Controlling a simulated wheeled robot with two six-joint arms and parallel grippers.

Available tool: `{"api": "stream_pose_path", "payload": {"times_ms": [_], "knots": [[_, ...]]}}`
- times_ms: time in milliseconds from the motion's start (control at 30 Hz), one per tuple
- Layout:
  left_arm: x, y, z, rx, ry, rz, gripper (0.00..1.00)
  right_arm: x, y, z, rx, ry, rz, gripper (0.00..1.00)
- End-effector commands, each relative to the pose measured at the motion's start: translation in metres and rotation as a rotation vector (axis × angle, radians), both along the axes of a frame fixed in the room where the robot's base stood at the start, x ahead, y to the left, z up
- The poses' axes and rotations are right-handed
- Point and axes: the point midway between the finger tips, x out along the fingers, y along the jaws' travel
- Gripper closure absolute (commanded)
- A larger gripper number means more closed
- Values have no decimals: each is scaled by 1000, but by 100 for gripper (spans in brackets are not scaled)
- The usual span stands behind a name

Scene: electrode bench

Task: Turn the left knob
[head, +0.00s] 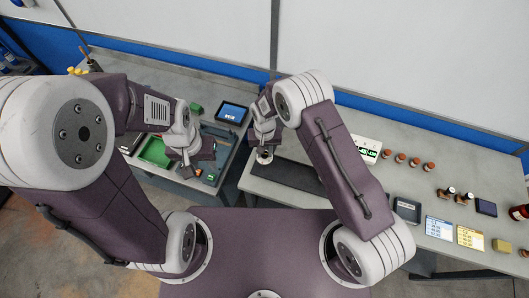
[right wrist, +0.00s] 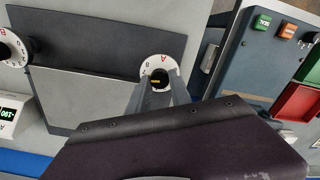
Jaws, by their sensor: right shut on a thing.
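The knob marked A (right wrist: 158,73), black on a white round dial, shows near the middle of the right wrist view, by the panel's edge nearest the gap. In the head view, its white dial (head: 264,156) shows just below my right gripper (head: 263,146). In the right wrist view, the two fingers of my right gripper (right wrist: 159,86) are at that knob and shut on it, partly covering the dial. A second knob, marked B (right wrist: 5,50), is cut off at the left edge. My left gripper (head: 188,166) hangs over the left bench; its opening is unclear.
The dark panel (head: 290,176) lies on the right bench, a white meter with a green display (head: 368,149) behind it. Several brown bottles (head: 414,162) stand farther right. A green tray (head: 155,153) and a tablet (head: 232,112) are on the left bench. A gap separates the benches.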

Motion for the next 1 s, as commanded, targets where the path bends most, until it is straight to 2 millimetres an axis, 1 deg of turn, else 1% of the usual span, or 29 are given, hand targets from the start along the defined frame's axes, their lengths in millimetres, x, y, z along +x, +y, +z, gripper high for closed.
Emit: {"api": "stream_pose_path", "payload": {"times_ms": [33, 300, 833, 867, 900, 933, 1000], "knots": [[0, 0, -3, 0, 0, 0, 64, 0, 0, -1, -1, 2, -23, 100], [0, 0, -8, 0, 0, 0, 64, -1, 0, 0, -1, 2, -129, 100], [0, 0, -9, 0, 0, 0, 64, -1, 0, 1, -2, 3, -157, 100], [0, 0, -9, 0, 0, 0, 64, -1, 0, 1, -2, 3, -157, 72], [0, 0, -9, 0, 0, 0, 64, -1, 0, 1, -2, 3, -157, 61], [0, 0, -9, 0, 0, 0, 64, -1, 0, 1, -1, 2, -157, 53], [0, 0, -9, 0, 0, 0, 64, -1, 0, 1, -1, 2, -157, 53]]}}
